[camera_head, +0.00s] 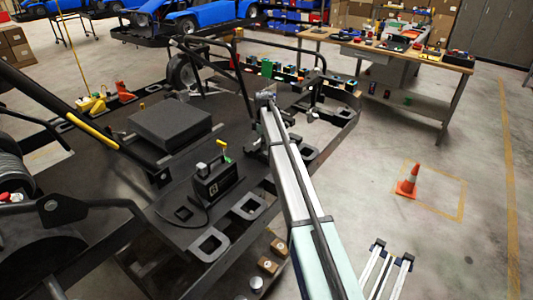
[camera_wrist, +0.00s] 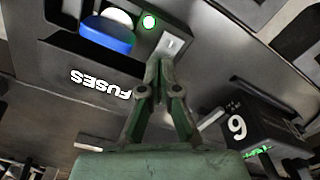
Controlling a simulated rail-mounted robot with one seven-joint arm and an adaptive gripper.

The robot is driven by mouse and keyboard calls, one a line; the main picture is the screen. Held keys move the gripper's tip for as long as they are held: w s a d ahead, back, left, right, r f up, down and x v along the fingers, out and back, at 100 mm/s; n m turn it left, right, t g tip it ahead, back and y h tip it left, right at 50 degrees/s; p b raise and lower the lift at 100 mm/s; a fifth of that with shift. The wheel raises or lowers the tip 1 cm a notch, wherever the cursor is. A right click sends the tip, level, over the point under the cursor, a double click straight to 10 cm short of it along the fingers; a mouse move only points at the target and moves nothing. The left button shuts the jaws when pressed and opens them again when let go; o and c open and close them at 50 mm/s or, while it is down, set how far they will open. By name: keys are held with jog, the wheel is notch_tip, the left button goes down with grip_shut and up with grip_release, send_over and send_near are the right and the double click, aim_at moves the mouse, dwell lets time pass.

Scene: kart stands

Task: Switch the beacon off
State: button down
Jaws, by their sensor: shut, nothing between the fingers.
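My gripper (camera_wrist: 158,72) is shut and empty in the wrist view, its fingertips close to a small light-grey plate (camera_wrist: 174,43) on a dark panel. This may be a switch; I cannot tell whether the fingers touch it. A lit green lamp (camera_wrist: 149,22) sits just above left of the plate. A blue and white rounded part (camera_wrist: 107,32) is left of the lamp, above the upside-down word FUSES (camera_wrist: 101,84). In the head view, my arm reaches over the kart stand to its far right part, and the fingertips are too small to make out. I cannot identify the beacon for sure.
A dark box (camera_wrist: 245,130) marked with a digit and green lights stands right of the gripper. In the head view, a black box (camera_head: 216,182) with a yellow-topped lever and a dark block (camera_head: 170,128) stand on the kart (camera_head: 120,180). An orange cone (camera_head: 408,182) stands on clear floor.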

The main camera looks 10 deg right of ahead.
jog(key=shift+f, duration=0.65)
jog(key=shift+r, duration=0.1)
dwell(0.3)
jog(key=shift+r+p, duration=1.4)
jog(key=shift+r, duration=2.05)
jog(key=shift+d, duration=0.1)
